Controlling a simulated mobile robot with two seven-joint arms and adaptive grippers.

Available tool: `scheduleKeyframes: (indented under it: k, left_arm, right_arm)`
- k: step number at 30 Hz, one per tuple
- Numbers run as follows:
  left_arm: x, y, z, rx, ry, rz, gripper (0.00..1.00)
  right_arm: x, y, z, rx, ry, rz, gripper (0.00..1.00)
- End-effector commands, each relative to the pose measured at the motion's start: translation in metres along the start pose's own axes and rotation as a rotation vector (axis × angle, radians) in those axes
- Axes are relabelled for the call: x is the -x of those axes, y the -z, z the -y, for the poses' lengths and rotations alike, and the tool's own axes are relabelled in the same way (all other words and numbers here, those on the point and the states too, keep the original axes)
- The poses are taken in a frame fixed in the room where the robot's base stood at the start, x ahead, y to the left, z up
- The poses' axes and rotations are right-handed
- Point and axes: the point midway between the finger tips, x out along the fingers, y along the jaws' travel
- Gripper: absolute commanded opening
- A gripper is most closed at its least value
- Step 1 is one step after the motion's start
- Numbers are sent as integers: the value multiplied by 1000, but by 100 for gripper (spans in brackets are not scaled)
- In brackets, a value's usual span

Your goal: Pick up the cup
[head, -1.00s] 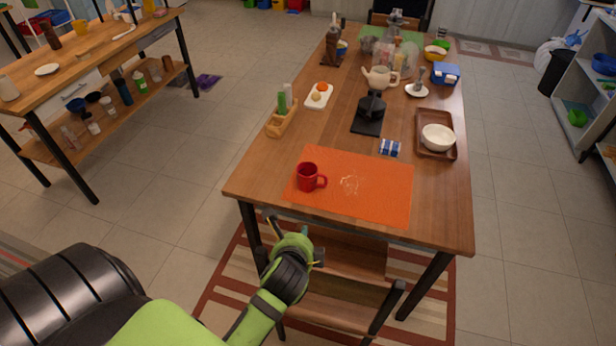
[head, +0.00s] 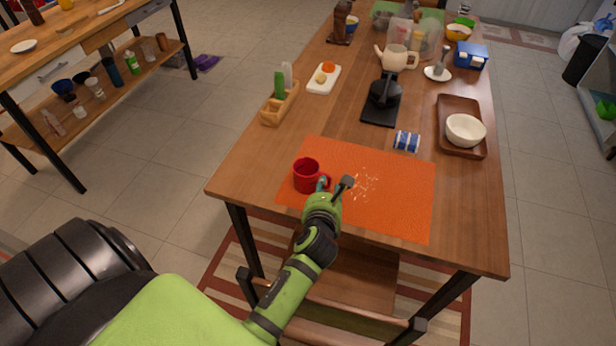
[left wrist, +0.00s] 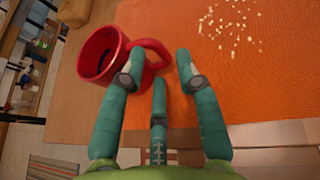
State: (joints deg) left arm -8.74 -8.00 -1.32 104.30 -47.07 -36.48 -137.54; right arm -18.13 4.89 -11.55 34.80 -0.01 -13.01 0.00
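A red cup (head: 306,175) stands upright on the orange mat (head: 400,200), near the mat's left edge, with its handle toward the right. It also shows in the left wrist view (left wrist: 97,57), its handle (left wrist: 150,52) reaching toward my fingers. My left gripper (head: 335,184) is at the cup's right side, over the mat's front part. In the left wrist view the left gripper (left wrist: 158,72) has its fingers spread, with the handle's end near the gap between them. I cannot tell whether a finger touches the cup. My right gripper is not in view.
Pale crumbs (head: 366,187) lie on the mat right of the gripper. Behind the mat are a blue-and-white can (head: 407,141), a black stand (head: 381,105), and a wooden tray (head: 460,105) with a white bowl (head: 465,130). A wooden rack (head: 279,104) stands at the left edge.

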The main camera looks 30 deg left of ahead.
Motion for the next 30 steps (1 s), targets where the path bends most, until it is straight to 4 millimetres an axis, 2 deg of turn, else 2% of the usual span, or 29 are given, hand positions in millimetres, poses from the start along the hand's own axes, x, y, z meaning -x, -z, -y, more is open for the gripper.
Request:
scheduleKeyframes:
  k: [4, 9, 13, 17, 18, 20, 30]
  left_arm:
    - [-23, 1, -1, 2, -1, -1, 33]
    - [-43, 2, -1, 3, 0, -1, 33]
    - [-47, 2, -1, 2, 0, -2, 33]
    - [-47, 2, -1, 2, 0, -1, 33]
    - [-46, 2, -1, 2, 0, -1, 25]
    - [-46, 2, -1, 2, 0, -1, 1]
    - [-46, 1, -1, 1, 0, 1, 0]
  right_arm:
    - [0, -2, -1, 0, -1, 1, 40]
    - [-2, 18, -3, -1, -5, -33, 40]
    - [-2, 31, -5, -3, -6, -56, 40]
    - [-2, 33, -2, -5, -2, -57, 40]
    - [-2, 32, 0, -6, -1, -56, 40]
    - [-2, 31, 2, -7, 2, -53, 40]
    - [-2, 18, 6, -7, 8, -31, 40]
